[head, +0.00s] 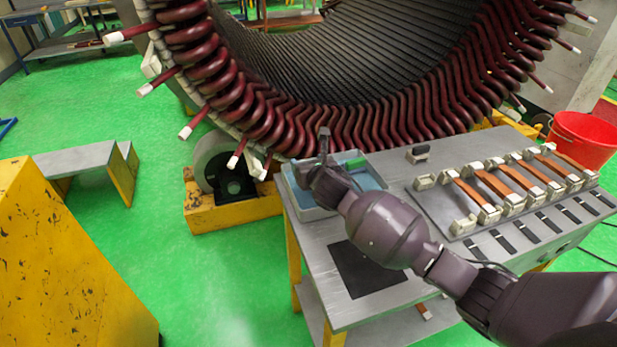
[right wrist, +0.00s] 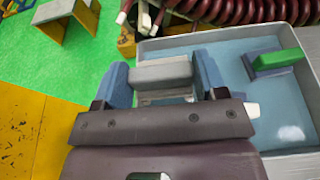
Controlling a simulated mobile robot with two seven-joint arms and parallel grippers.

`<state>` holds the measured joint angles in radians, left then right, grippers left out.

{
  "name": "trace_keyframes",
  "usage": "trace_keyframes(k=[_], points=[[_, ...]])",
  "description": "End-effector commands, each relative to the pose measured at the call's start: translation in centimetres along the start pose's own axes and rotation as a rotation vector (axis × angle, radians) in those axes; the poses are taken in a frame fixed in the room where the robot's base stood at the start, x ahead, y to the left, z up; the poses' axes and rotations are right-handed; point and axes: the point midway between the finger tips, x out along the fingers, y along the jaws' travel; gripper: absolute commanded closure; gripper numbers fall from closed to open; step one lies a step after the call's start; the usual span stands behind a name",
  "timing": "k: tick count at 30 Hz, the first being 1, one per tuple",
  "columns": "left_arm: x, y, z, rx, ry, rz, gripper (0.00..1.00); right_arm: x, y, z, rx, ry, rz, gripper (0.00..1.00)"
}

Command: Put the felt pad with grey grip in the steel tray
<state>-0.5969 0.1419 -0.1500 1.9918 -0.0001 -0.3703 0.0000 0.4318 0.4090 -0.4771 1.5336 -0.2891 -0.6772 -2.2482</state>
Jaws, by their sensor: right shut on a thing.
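My right gripper (head: 322,160) is over the left part of the steel tray (head: 308,213) on the workbench. In the right wrist view its two blue fingers (right wrist: 163,84) are shut on the grey grip (right wrist: 162,73) of a felt pad. The pad under the grip is mostly hidden. The grip is at the tray's left side, and I cannot tell whether the pad touches the tray. The tray (right wrist: 222,38) has a bluish floor. A pad with a green grip (right wrist: 277,60) stands in it. My left gripper is in neither view.
A black mat (head: 365,268) lies on the bench front. The big stator (head: 350,130) rises close behind the tray. A red bucket (head: 582,140) stands at right.

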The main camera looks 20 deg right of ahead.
Motion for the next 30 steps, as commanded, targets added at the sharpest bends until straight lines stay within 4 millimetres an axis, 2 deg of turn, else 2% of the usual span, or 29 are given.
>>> trace_keyframes(k=[9, 30], points=[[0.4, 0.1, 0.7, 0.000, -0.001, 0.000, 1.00, 1.1, 0.1, -3.8, 0.001, 0.003, 0.000, 0.63], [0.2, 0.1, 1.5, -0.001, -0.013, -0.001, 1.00, 1.4, 0.0, -4.8, -0.001, 0.001, 0.000, 0.63]])
